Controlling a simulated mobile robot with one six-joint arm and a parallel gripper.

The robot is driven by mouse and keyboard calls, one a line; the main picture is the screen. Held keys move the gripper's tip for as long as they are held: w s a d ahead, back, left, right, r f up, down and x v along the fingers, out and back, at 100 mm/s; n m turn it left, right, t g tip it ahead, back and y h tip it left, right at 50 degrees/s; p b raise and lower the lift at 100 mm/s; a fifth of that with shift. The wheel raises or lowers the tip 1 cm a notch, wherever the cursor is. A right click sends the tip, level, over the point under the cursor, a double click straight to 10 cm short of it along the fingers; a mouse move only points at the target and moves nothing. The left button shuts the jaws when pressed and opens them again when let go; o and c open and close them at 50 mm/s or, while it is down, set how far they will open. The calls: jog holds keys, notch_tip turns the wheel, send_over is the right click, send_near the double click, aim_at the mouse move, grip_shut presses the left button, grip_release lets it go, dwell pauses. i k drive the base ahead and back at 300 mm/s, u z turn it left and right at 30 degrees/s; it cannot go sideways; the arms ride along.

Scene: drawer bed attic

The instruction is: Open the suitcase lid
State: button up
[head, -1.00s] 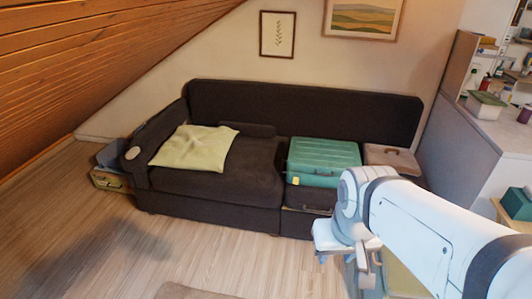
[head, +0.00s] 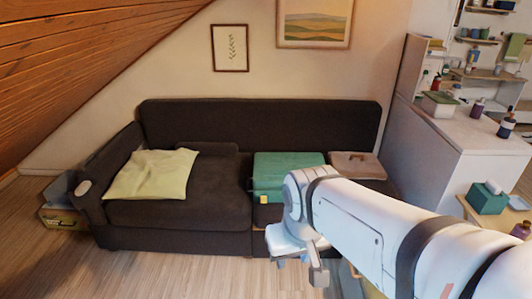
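A green suitcase (head: 287,170) lies flat on the right part of the dark sofa, its lid down. A yellow tag or latch shows at its front left corner. A smaller brown case (head: 357,165) lies beside it on the right, also closed. My gripper (head: 299,272) hangs in front of the sofa, below and in front of the green suitcase, and appears apart from it. My arm hides part of the suitcase's front right and the seat under it. The fingers are small and partly hidden, so I cannot tell whether they are open.
The sofa (head: 180,214) stands against the wall with a yellow cushion (head: 151,175) on its left seat. Another case (head: 62,217) sits on the floor at its left. A white cabinet (head: 455,150) and a small table with a teal box (head: 488,198) stand right. Floor at front left is clear.

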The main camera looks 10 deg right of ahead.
aim_at(270, 170)
jog(key=z, duration=0.35)
jog(key=i, duration=0.9)
jog(key=z, duration=0.2)
